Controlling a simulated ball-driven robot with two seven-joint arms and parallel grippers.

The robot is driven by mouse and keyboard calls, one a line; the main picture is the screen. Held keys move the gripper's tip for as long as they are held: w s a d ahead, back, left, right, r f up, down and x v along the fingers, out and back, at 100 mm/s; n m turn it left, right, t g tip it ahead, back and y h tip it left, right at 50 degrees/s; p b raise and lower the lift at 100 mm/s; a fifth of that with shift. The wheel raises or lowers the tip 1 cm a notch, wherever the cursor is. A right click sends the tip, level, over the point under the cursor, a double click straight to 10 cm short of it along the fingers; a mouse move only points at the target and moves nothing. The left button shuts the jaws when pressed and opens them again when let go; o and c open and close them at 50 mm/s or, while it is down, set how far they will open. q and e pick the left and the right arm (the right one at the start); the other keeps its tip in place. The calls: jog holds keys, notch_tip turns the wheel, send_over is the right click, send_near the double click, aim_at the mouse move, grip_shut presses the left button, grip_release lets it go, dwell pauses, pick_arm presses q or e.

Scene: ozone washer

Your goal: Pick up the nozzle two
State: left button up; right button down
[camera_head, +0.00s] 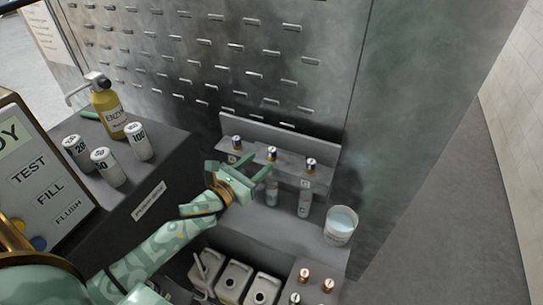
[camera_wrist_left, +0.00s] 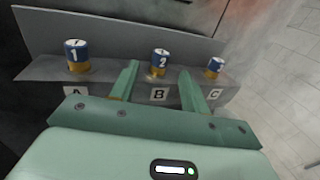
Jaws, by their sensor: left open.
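Nozzle two (camera_wrist_left: 160,61) is a small blue-and-brass piece with a white top marked 2. It stands upright on the grey shelf above label B, and it also shows in the head view (camera_head: 272,153). My left gripper (camera_head: 245,163) is open and empty in front of the shelf. In the left wrist view its green fingers (camera_wrist_left: 157,70) point at nozzle two, which appears between their tips; I cannot tell whether it is within the jaws. My right gripper is not in view.
Nozzle one (camera_wrist_left: 77,56) stands to the left above label A, and another nozzle (camera_wrist_left: 215,67) to the right above label C. Bottles (camera_head: 305,200) and a white tub (camera_head: 340,226) stand below the shelf. Several jugs (camera_head: 233,281) are lower down.

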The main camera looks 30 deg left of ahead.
aim_at(269, 156)
pick_arm(q)
jog(key=shift+x, duration=0.8)
jog(key=x, duration=0.5)
jog(key=shift+f, duration=0.25)
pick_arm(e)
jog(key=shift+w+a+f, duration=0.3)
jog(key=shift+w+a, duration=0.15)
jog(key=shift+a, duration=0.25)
pick_arm(q)
grip_shut()
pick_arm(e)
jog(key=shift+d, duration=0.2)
